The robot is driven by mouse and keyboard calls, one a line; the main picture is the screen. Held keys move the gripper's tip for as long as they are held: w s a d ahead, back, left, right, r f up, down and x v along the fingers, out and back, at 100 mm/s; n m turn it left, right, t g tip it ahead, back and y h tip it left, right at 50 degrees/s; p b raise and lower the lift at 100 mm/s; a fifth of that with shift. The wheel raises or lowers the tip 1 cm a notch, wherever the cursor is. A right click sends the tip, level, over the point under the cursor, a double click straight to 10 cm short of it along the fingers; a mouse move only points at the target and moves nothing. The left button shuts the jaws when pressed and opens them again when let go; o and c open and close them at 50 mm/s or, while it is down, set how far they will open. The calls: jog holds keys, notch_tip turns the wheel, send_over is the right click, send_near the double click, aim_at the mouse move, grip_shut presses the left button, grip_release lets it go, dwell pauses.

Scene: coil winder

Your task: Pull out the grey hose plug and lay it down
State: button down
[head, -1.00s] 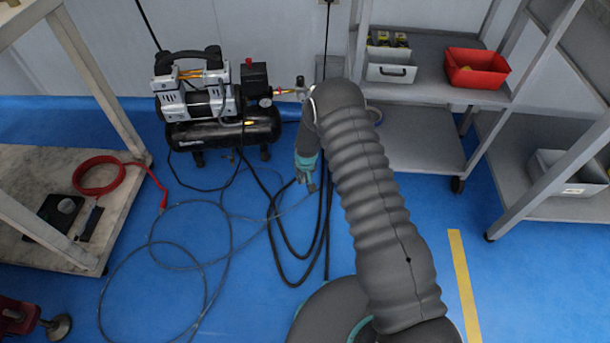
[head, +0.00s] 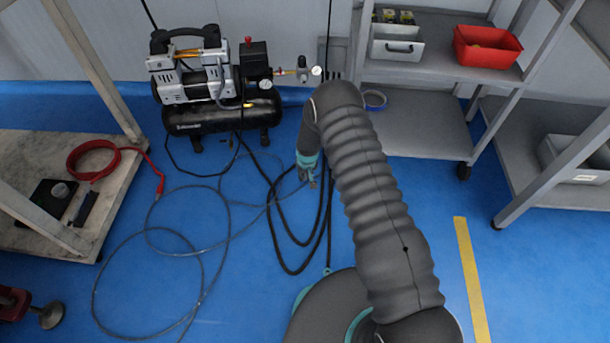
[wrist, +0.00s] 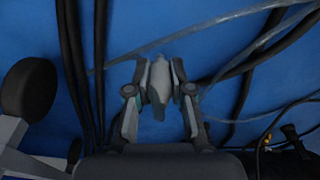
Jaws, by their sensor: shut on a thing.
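The grey hose plug (wrist: 158,84) is between the fingers of my gripper (wrist: 158,92) in the wrist view. The fingers are shut on it from both sides. Thin grey hose passes close to the plug on both sides; I cannot tell exactly where it joins. The plug is too small to make out there. The grey hose (head: 228,215) lies in loose loops on the blue floor.
A black air compressor (head: 222,115) stands by the back wall. Black cables (head: 283,225) hang and loop beneath my gripper. A grey shelf with a red bin (head: 487,47) is at the right, a workbench (head: 112,185) at the left.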

jog(key=c, duration=1)
grip_release()
jog(key=shift+o, duration=0.2)
jog(key=shift+r, duration=0.2)
notch_tip(320, 180, up, 12)
jog(key=s, duration=0.2)
jog(key=shift+d+f, duration=0.25)
jog(key=shift+d, duration=0.1)
